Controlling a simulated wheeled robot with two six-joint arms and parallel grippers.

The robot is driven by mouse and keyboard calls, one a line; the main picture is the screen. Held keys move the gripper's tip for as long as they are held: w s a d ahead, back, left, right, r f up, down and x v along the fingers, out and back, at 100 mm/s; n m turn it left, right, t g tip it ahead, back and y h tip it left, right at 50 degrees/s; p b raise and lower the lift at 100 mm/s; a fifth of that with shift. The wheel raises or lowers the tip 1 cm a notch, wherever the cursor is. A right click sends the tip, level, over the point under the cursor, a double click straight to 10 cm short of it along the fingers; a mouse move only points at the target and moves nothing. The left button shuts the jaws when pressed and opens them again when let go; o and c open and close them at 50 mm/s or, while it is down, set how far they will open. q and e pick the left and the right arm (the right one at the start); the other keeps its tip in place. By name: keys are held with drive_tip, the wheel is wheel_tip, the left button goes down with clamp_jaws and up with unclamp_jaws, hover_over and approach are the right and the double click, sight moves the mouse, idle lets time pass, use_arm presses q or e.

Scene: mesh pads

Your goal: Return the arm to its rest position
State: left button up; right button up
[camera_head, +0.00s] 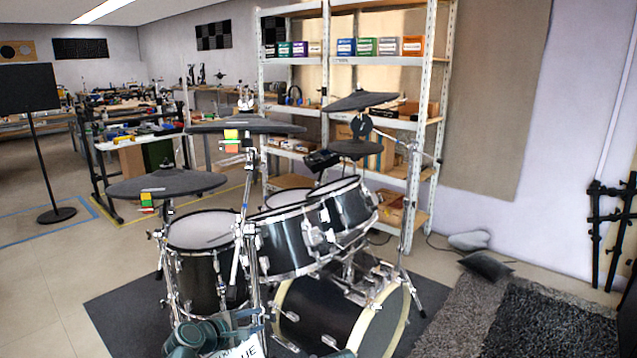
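My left arm comes in at the bottom edge as dark teal parts with a white label. My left gripper (248,318) is at its end, low in front of the drum kit's chrome stands. Its fingers are too small and overlapped by the metal behind to show whether it is open or shut. Nothing held can be made out. A small teal piece, perhaps of my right arm, shows at the bottom edge; no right gripper shows. The drum kit (290,245) stands just beyond, with dark mesh pads (168,184) on stands and a large bass drum.
Small coloured blocks (147,200) show at the left pad, and others (232,141) at the upper pad. A metal shelf (432,120) stands behind the kit. A grey shaggy rug (540,320) lies at right, with a dark cushion (486,265).

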use_arm(q)
drive_tip(key=s+d+f+m+g, duration=0.5)
drive_tip(key=s+d+f+m, duration=0.15)
drive_tip(key=d+m, duration=0.2)
drive_tip(key=s+d+f+m+g+y, duration=0.1)
drive_tip(key=s+f+m+g+y, duration=0.25)
drive_tip(key=s+m, duration=0.4)
drive_tip(key=s+d+f+m+g+y, duration=0.1)
drive_tip(key=s+f+m+g+y, duration=0.2)
drive_tip(key=s+m, duration=0.45)
wheel_tip(320, 180, up, 32)
drive_tip(key=s+n+y+p, duration=0.1)
drive_tip(key=n+p, duration=0.1)
drive_tip(key=p, duration=2.9)
